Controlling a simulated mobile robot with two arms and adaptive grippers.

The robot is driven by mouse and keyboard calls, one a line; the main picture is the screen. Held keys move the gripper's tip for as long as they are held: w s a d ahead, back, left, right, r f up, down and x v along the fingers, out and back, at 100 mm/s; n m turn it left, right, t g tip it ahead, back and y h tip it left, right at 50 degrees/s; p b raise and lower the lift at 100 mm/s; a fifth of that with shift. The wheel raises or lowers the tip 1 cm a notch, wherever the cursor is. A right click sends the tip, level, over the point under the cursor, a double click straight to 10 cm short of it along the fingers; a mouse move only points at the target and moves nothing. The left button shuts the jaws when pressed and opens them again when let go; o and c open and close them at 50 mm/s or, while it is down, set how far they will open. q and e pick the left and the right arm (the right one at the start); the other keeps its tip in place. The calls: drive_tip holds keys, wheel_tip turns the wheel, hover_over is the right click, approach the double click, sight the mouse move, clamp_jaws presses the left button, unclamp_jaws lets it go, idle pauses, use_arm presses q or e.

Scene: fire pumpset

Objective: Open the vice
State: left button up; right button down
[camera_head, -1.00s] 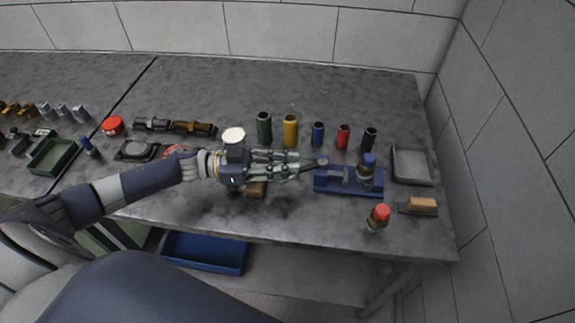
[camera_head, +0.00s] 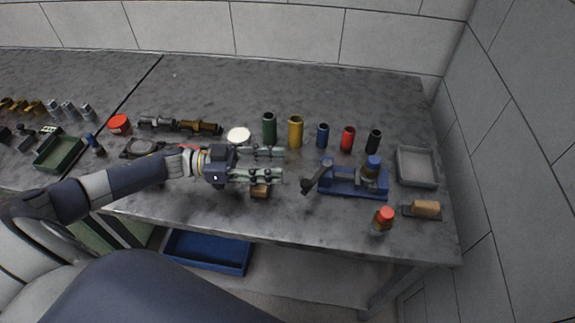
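The blue vice (camera_head: 352,192) stands near the right end of the grey bench. A dark lever handle (camera_head: 314,180) sits at its left end, slanting down to the left. An object with a blue top (camera_head: 372,168) stands upright at the vice's right part; I cannot tell if the jaws grip it. My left gripper (camera_head: 282,165) is to the left of the handle, with its two fingers apart and pointing right. Nothing shows between the fingers, and there is a gap between them and the handle. My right gripper is not in view.
Green, yellow, blue, red and black cylinders (camera_head: 295,132) stand behind the vice. A grey tray (camera_head: 417,181), a brush-like block (camera_head: 426,208) and a red-capped jar (camera_head: 382,222) are to the right and front. A small brown block (camera_head: 260,191) lies below the gripper.

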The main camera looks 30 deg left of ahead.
use_arm(q)
drive_tip(key=v, duration=0.7)
drive_tip(key=shift+s+a, duration=0.2)
drive_tip(key=shift+a, duration=0.05)
